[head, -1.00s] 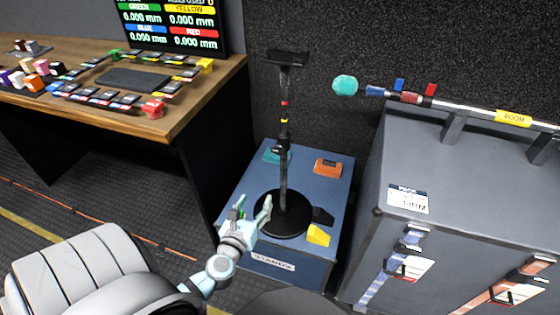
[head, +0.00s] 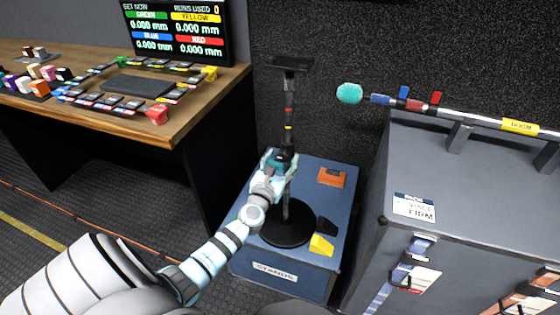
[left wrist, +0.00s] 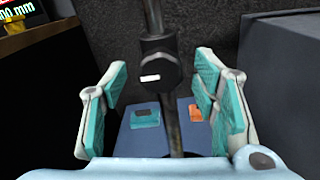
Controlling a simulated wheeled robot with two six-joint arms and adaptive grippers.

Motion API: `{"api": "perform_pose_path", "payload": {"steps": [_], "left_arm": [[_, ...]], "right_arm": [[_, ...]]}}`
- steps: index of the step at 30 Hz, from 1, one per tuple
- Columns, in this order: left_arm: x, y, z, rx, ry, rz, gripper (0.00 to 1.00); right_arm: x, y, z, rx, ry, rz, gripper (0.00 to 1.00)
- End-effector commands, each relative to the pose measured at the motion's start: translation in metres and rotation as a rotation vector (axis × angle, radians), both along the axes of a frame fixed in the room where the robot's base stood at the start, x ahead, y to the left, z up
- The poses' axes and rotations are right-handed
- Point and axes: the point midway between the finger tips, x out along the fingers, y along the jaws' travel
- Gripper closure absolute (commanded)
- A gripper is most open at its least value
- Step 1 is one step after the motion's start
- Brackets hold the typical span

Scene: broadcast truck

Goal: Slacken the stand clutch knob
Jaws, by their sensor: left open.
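The black stand (head: 289,110) rises from a round base (head: 285,236) on a blue case, with a flat plate at its top. Its clutch knob is a dark block with a white mark, clearest in the left wrist view (left wrist: 159,72). My left gripper (head: 279,160) is at knob height at the stand's pole and hides most of the knob in the head view. In the left wrist view my left gripper (left wrist: 160,108) is open, its teal-padded fingers on either side of the knob and apart from it. My right gripper is not in view.
The blue case (head: 262,255) labelled STANDS also bears an orange block (head: 332,177), a yellow block (head: 321,245) and a black block. A grey case (head: 450,190) with a boom pole (head: 470,114) stands to the right. A wooden desk (head: 190,105) is at the left.

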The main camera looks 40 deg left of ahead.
Motion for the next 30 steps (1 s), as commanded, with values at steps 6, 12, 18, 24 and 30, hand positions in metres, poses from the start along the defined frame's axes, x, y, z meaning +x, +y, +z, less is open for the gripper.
{"api": "perform_pose_path", "payload": {"steps": [6, 12, 18, 24, 30], "left_arm": [[-0.0005, -0.0001, 0.0000, 0.000, 0.000, 0.000, 0.70], [-0.0005, 0.0035, 0.0000, 0.000, 0.000, 0.000, 0.93], [-0.0011, 0.0011, -0.0003, -0.016, -0.006, 0.002, 0.94], [-0.0014, 0.0007, -0.0009, -0.082, -0.029, 0.002, 0.94], [-0.0011, 0.0002, -0.0019, -0.212, -0.073, 0.001, 0.94]], "right_arm": [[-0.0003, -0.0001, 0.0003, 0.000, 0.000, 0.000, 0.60], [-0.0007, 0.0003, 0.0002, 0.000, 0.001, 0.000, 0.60], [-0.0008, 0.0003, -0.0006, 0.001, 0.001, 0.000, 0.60], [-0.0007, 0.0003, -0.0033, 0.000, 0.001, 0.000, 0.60], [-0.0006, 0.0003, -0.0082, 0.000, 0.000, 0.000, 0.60]]}}
